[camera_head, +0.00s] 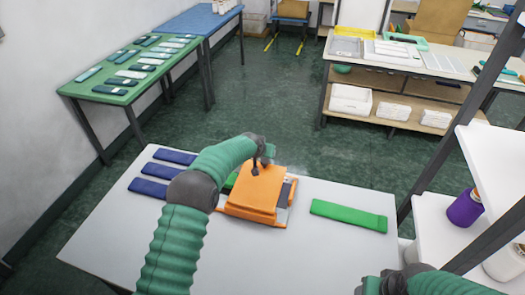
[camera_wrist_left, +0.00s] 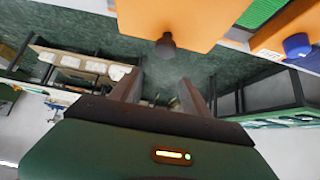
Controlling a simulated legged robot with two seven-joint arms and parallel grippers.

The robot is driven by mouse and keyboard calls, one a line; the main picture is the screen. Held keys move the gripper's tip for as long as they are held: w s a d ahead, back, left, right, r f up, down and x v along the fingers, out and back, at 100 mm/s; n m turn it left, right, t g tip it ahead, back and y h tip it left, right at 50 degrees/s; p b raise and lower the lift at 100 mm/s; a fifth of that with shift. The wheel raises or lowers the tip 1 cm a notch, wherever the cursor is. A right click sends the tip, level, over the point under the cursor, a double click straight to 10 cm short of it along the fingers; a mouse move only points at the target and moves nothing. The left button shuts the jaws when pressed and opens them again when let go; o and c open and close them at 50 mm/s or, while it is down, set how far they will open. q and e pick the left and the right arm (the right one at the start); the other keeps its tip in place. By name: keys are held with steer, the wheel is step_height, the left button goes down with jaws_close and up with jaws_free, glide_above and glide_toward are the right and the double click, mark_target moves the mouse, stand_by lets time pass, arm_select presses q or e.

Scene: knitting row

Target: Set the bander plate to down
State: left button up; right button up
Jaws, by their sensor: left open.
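An orange machine (camera_head: 256,193) sits on the white table, with a broad orange plate on it that looks tilted. A dark knob (camera_wrist_left: 167,42) sticks out from the orange plate (camera_wrist_left: 205,18) in the left wrist view. My left gripper (camera_head: 268,160) is at the far edge of the plate in the head view. In the left wrist view its fingers (camera_wrist_left: 160,82) are open and empty, with the knob apart from them, beyond the fingertips. My left arm hides part of the machine's left side. Only part of my right arm shows at the bottom right; its gripper is out of view.
A green strip (camera_head: 349,215) lies right of the machine on the white table (camera_head: 110,235). Blue strips (camera_head: 148,187) lie to the left. A shelf unit (camera_head: 495,150) with a purple cone (camera_head: 466,208) stands close on the right. The table's front left is clear.

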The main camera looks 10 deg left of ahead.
arm_select(q)
steer(key=b+v, duration=0.3)
steer(key=v, duration=1.3)
steer(key=shift+s+r, duration=0.2)
steer(key=shift+s, duration=0.1)
steer(key=s+f+g, duration=0.2)
steer(key=s+f, duration=0.2)
steer(key=s, duration=0.7)
steer(key=s+f+g, duration=0.2)
steer(key=s+f, duration=0.2)
steer(key=s, duration=0.7)
steer(key=s+f+g, duration=0.1)
steer(key=s+f, duration=0.4)
steer(key=s, duration=0.7)
steer(key=shift+a+g, duration=0.3)
steer(key=shift+g, duration=0.1)
